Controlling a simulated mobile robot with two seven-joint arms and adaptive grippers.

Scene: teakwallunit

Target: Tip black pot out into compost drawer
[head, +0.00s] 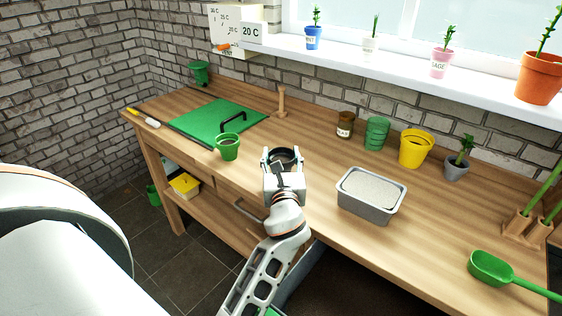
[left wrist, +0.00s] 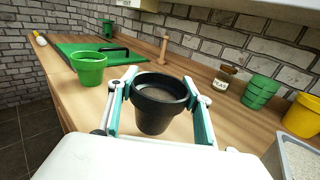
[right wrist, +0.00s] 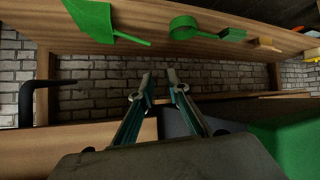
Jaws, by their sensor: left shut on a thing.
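The black pot (left wrist: 158,112) is upright between the fingers of my left gripper (left wrist: 156,95), which is shut on it. In the head view the pot (head: 284,158) shows just beyond the left gripper (head: 283,160), over the bench near its front edge. The pot's inside looks dark; I cannot tell how full it is. A drawer front with a handle (head: 247,209) shows under the bench, left of my left arm. I cannot tell if it is the compost drawer. My right gripper (right wrist: 158,80) has its fingers apart with nothing between them, below bench level.
A green pot (head: 228,150) stands left of the black pot, near a green board (head: 218,120). A grey tub (head: 370,200) of pale material is to the right. Several pots line the back, including a yellow pot (head: 415,150). A green scoop (head: 492,268) lies far right.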

